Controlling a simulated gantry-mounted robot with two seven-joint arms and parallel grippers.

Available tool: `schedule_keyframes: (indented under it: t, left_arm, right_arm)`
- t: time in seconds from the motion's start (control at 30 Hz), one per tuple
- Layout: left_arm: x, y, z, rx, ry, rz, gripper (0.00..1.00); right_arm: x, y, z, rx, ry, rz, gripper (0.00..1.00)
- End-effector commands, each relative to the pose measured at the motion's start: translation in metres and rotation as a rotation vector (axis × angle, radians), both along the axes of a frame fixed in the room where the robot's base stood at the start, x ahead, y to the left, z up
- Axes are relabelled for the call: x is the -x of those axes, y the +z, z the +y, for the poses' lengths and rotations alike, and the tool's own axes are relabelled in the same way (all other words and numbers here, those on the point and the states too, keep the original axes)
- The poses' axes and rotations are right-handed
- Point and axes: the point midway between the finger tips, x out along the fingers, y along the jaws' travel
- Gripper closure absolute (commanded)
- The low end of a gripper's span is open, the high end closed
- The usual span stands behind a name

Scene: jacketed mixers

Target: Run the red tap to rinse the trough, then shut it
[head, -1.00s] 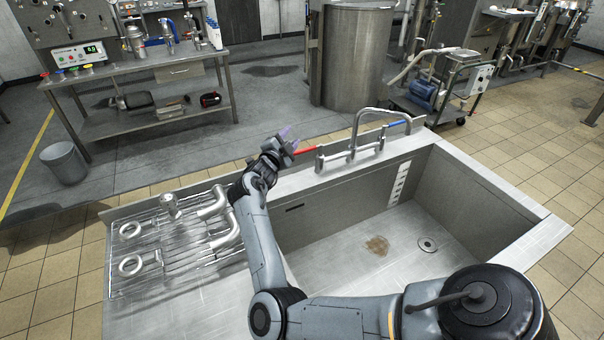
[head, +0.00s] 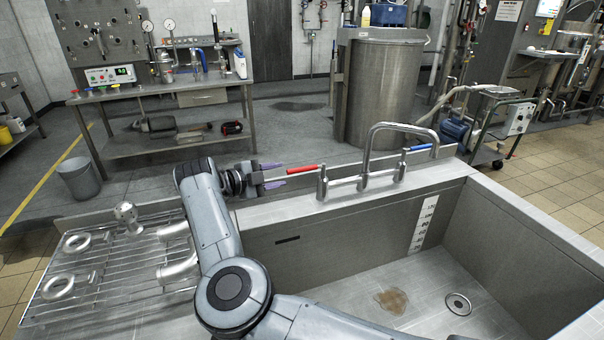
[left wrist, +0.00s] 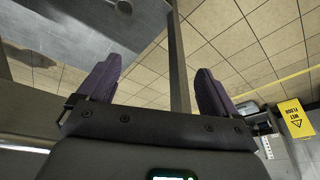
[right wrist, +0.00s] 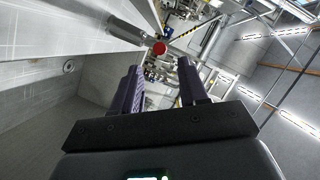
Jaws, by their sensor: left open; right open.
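The red tap handle (head: 305,170) sticks out to the left of its post at the trough's back ledge. The tap spout (head: 395,127) arches over the ledge, and no water shows beneath it. The steel trough (head: 345,235) has a brown stain (head: 393,301) on its floor and a drain (head: 458,304). My right gripper (head: 278,176) is open just left of the red handle, fingers pointing towards it. In the right wrist view the handle's red end (right wrist: 160,48) shows beyond the open fingertips (right wrist: 160,68). My left gripper (left wrist: 155,82) is open and empty, outside the head view.
A blue handle (head: 418,148) is on the tap's right side. A wire rack (head: 95,278) with metal fittings lies on the drainboard to the left. A large steel vessel (head: 385,90) and a trolley (head: 490,125) stand behind the trough. A yellow sign (left wrist: 294,118) shows in the left wrist view.

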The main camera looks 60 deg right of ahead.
Motion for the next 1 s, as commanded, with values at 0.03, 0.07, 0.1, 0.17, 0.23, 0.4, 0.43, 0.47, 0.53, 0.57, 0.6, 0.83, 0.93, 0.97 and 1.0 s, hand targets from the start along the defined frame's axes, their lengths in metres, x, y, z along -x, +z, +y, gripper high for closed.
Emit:
schedule_keyframes:
  t: [0.03, 0.07, 0.1, 0.17, 0.23, 0.4, 0.43, 0.47, 0.53, 0.57, 0.6, 0.83, 0.93, 0.97, 1.0]
  left_arm:
    - [0.000, -0.004, 0.001, -0.004, -0.003, -0.001, 0.07]
    - [0.000, -0.005, 0.001, -0.004, -0.004, -0.001, 0.07]
    - [0.000, -0.007, 0.000, -0.004, -0.005, 0.000, 0.07]
    - [0.000, -0.010, -0.001, -0.002, -0.007, 0.001, 0.07]
    - [0.000, -0.013, -0.002, 0.002, -0.007, 0.002, 0.07]
    - [0.001, -0.018, -0.004, 0.008, -0.004, 0.002, 0.07]
    - [0.001, -0.019, -0.004, 0.009, -0.003, 0.003, 0.07]
    - [0.001, -0.020, -0.005, 0.010, -0.002, 0.003, 0.07]
    - [0.001, -0.021, -0.005, 0.013, -0.001, 0.003, 0.07]
    - [0.001, -0.021, -0.005, 0.013, 0.000, 0.003, 0.07]
    - [0.001, -0.022, -0.006, 0.015, 0.000, 0.003, 0.07]
    - [0.001, -0.022, -0.006, 0.016, 0.001, 0.005, 0.07]
    - [0.001, -0.022, -0.006, 0.016, 0.001, 0.005, 0.07]
    - [0.001, -0.022, -0.006, 0.014, 0.001, 0.005, 0.07]
    - [0.001, -0.022, -0.005, 0.014, 0.000, 0.005, 0.07]
  right_arm:
    - [0.004, -0.004, -0.009, 0.001, -0.004, 0.000, 0.57]
    - [0.006, -0.005, -0.014, 0.002, -0.005, 0.001, 0.57]
    - [0.009, -0.007, -0.020, 0.002, -0.005, 0.001, 0.57]
    - [0.012, -0.009, -0.029, 0.002, -0.005, 0.001, 0.57]
    - [0.016, -0.011, -0.040, 0.001, -0.004, 0.000, 0.57]
    - [0.023, -0.016, -0.061, 0.002, -0.004, -0.001, 0.57]
    - [0.025, -0.017, -0.064, 0.001, -0.003, -0.001, 0.57]
    - [0.025, -0.017, -0.066, 0.001, -0.003, -0.001, 0.57]
    - [0.027, -0.018, -0.071, 0.002, -0.002, -0.001, 0.57]
    - [0.028, -0.018, -0.073, 0.001, -0.002, 0.000, 0.57]
    - [0.028, -0.018, -0.075, 0.001, -0.002, 0.000, 0.57]
    - [0.029, -0.018, -0.078, 0.000, 0.000, -0.001, 0.57]
    - [0.029, -0.018, -0.078, 0.001, -0.001, -0.001, 0.57]
    - [0.029, -0.018, -0.078, 0.001, -0.001, -0.001, 0.57]
    - [0.029, -0.018, -0.078, 0.001, -0.001, -0.001, 0.61]
